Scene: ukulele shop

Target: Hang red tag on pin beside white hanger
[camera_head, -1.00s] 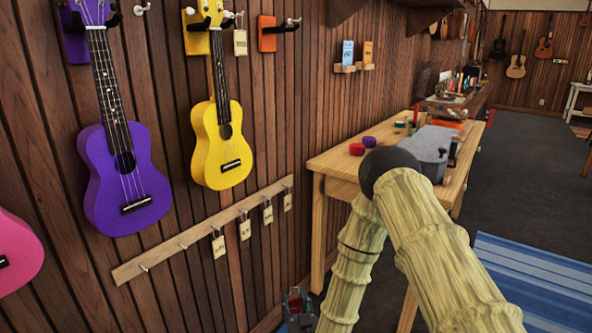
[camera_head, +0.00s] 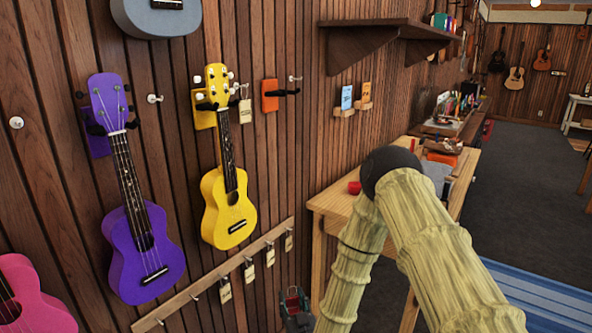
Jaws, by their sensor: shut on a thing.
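My gripper (camera_head: 296,304) is low in the picture, in front of the wall and right of the peg rail. It is shut on a small red thing (camera_head: 293,294), which looks like the red tag; its shape is mostly hidden by the fingers. I see no hanger that is clearly white. An empty orange hanger (camera_head: 270,95) has a bare pin (camera_head: 295,78) at its upper right. Another bare pin (camera_head: 154,98) is right of the purple hanger (camera_head: 97,145). A further bare pin (camera_head: 16,122) is at the far left. A pale tag (camera_head: 245,109) hangs beside the yellow hanger (camera_head: 204,117).
Purple (camera_head: 152,258), yellow (camera_head: 228,212), pink (camera_head: 35,300) and grey (camera_head: 150,18) ukuleles are on the wall. Several pale tags hang on the wooden peg rail (camera_head: 180,299). A shelf (camera_head: 390,27) juts out above the wooden table (camera_head: 330,200).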

